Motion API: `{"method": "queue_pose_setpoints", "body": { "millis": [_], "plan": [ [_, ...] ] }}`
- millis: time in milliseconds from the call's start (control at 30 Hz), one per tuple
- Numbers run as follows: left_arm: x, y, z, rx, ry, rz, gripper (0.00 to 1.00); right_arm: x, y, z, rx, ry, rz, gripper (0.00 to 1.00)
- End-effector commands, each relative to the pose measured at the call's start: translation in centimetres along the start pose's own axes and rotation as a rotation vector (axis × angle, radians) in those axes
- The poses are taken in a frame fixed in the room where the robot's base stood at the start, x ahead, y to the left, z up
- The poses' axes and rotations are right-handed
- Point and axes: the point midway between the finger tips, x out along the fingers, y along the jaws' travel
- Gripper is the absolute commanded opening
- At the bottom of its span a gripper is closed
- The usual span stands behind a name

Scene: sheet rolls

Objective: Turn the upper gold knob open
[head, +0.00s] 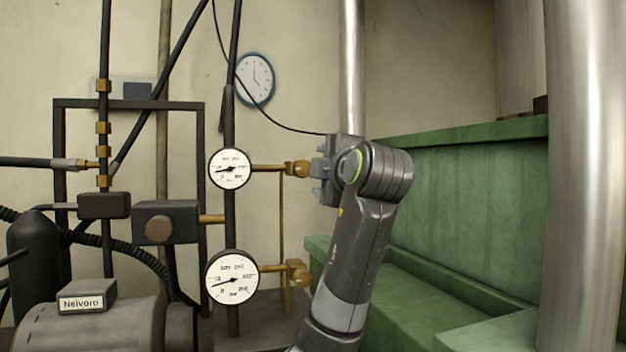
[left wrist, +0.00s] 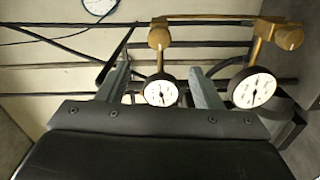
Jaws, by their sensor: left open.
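The upper gold knob (head: 297,169) sits at the right end of a brass pipe from the upper gauge (head: 230,169). My left gripper (head: 317,170) is just right of this knob, at about its height, with its jaws facing it. In the left wrist view the upper knob (left wrist: 158,38) lies in line with the gap between the two open fingers (left wrist: 160,72). I cannot tell whether they touch it. The lower gold knob (head: 298,272) is below, beside the lower gauge (head: 232,278), and also shows in the left wrist view (left wrist: 289,38). My right gripper is out of view.
A thin brass pipe (head: 282,215) runs down between the two knob lines. Black pipes and a frame (head: 130,104) stand on the left. A green ledge (head: 450,190) and a thick metal column (head: 583,180) are on the right. A clock (head: 255,80) hangs behind.

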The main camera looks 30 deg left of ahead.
Motion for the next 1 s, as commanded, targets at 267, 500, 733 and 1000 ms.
{"method": "queue_pose_setpoints", "body": {
  "millis": [267, 500, 733, 1000],
  "plan": [
    [-3.2, -0.1, 0.0, 0.0, -0.001, 0.0, 0.6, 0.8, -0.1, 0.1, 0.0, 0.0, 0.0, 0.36],
    [-3.5, 0.0, 0.0, 0.001, 0.0, 0.0, 0.6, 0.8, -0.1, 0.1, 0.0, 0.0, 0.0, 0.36],
    [-3.4, 0.0, 0.0, 0.001, 0.0, -0.001, 0.6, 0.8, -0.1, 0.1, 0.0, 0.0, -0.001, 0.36],
    [-2.2, -3.3, 1.2, 0.093, -0.024, -0.029, 0.6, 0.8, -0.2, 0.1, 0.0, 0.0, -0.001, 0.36]
  ]
}}
